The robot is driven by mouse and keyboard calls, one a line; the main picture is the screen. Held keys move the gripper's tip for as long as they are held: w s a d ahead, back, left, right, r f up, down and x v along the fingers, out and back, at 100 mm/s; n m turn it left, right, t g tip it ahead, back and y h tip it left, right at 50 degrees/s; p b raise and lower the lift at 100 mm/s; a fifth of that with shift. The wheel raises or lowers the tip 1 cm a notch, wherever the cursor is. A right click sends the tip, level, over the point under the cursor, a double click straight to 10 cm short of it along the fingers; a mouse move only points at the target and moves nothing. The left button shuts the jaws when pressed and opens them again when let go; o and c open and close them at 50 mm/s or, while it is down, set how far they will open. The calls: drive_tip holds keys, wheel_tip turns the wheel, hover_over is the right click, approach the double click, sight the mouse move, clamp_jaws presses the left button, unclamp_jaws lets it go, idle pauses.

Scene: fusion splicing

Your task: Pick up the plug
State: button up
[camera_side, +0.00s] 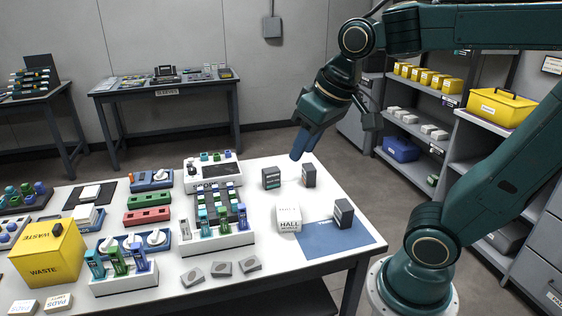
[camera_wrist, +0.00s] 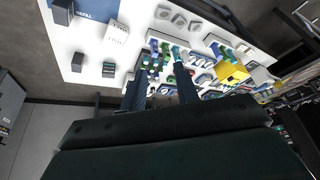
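I cannot tell for sure which object is the plug. Small blue and green connector-like pieces stand in a white rack (camera_side: 222,241) on the white table (camera_side: 262,262). More blue and green pieces stand in another white rack (camera_side: 124,284) at the front left. My gripper (camera_side: 298,156) hangs above the table's far right part, well clear of the surface, with its blue fingers pointing down. In the wrist view my gripper (camera_wrist: 160,72) has its two fingers apart with nothing held between them. The racked pieces show beyond the fingertips there.
Dark boxes (camera_side: 271,178) (camera_side: 309,175) (camera_side: 344,213) stand on the right part of the table. A white box (camera_side: 289,217) stands near a blue mat (camera_side: 325,240). A yellow waste bin (camera_side: 50,252) is at left. Grey pieces (camera_side: 221,268) lie in front of the rack.

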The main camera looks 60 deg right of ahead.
drive_tip(key=w+d+m+g, duration=0.1)
drive_tip(key=w+d+m, duration=0.1)
drive_tip(key=w, duration=0.7)
drive_tip(key=m+g, duration=0.4)
drive_tip(key=m, duration=0.1)
hover_over(234, 201)
wheel_tip(234, 201, down, 19)
drive_tip(key=shift+r, duration=0.2)
drive_tip(key=shift+f, duration=4.3)
drive_tip(key=shift+f, duration=0.1)
drive_tip(key=shift+f, duration=2.5)
